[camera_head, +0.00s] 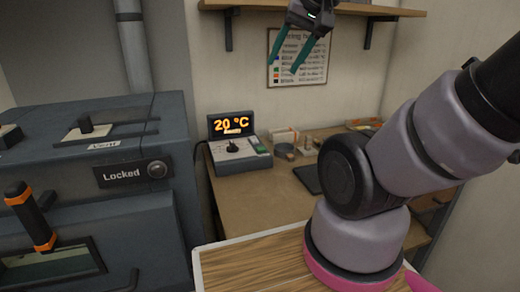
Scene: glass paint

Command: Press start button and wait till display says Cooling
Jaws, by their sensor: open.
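A grey control box (238,162) stands at the left end of the brown workbench. Its black display (231,124) shows "20 °C" in orange, with a smaller line below that looks like "Ready". A black knob (232,147) sits on the sloped top. A green button (261,150), probably the start button, is at the box's right side; its label is too small to read. My gripper (283,67) is open and empty, pointing down, high above and to the right of the control box, apart from it.
A dark kiln-like unit (95,222) with a "Locked" sign (122,174) and an orange-black handle (30,215) fills the left. Small items and a dark flat pad (308,179) lie on the workbench (262,205). A shelf (240,5) and a wall chart (312,70) are behind my gripper.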

